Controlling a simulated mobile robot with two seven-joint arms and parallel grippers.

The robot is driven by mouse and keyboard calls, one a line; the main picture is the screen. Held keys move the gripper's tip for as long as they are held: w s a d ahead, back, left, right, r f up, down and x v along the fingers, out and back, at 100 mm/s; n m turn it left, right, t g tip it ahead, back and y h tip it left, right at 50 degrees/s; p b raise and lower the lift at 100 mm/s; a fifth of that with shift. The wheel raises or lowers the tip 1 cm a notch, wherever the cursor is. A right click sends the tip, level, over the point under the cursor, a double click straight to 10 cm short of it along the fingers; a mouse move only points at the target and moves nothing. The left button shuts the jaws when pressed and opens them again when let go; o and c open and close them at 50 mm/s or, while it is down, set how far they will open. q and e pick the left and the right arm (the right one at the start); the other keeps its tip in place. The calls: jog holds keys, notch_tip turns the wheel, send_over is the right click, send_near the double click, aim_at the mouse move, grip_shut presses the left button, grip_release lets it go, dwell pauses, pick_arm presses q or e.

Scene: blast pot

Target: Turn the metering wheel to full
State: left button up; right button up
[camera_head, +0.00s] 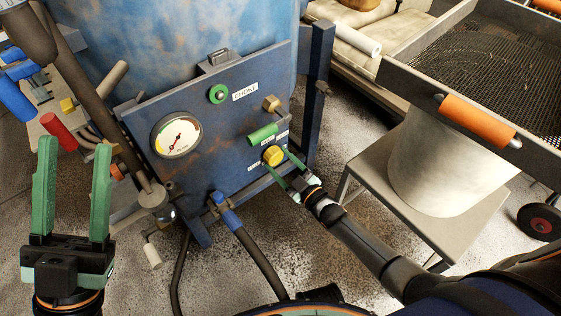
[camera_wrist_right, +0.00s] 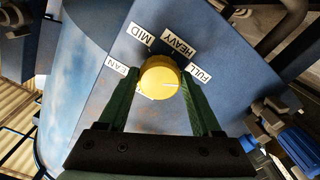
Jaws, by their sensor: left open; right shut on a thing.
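The yellow metering wheel (camera_head: 273,155) sits low on the right part of the blue panel (camera_head: 200,165). My right gripper (camera_head: 284,167) is shut on the wheel, with one green finger on each side of it. In the right wrist view the wheel (camera_wrist_right: 159,77) lies between the fingertips. Labels LEAN (camera_wrist_right: 122,74), MID (camera_wrist_right: 140,34), HEAVY (camera_wrist_right: 179,43) and FULL (camera_wrist_right: 200,77) stand around it. My left gripper (camera_head: 74,150) is open and empty at the lower left, apart from the panel.
A pressure gauge (camera_head: 176,136), a green CHOKE knob (camera_head: 218,94) and a green-handled valve (camera_head: 262,135) are close by on the panel. A hose with a blue end (camera_head: 231,217) hangs below. A metal stool (camera_head: 425,210) with a bucket (camera_head: 440,165) stands right of my right arm.

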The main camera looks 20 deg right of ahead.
jog(key=o, duration=1.4)
pick_arm(q)
jog(key=shift+a+r+m+p, duration=0.15)
jog(key=shift+r+m+p, duration=0.25)
jog(key=shift+r+p, duration=1.4)
pick_arm(e)
jog(key=shift+v, duration=6.35)
pick_arm(q)
jog(key=shift+r, duration=0.1)
pick_arm(e)
jog(key=shift+a+r, duration=0.1)
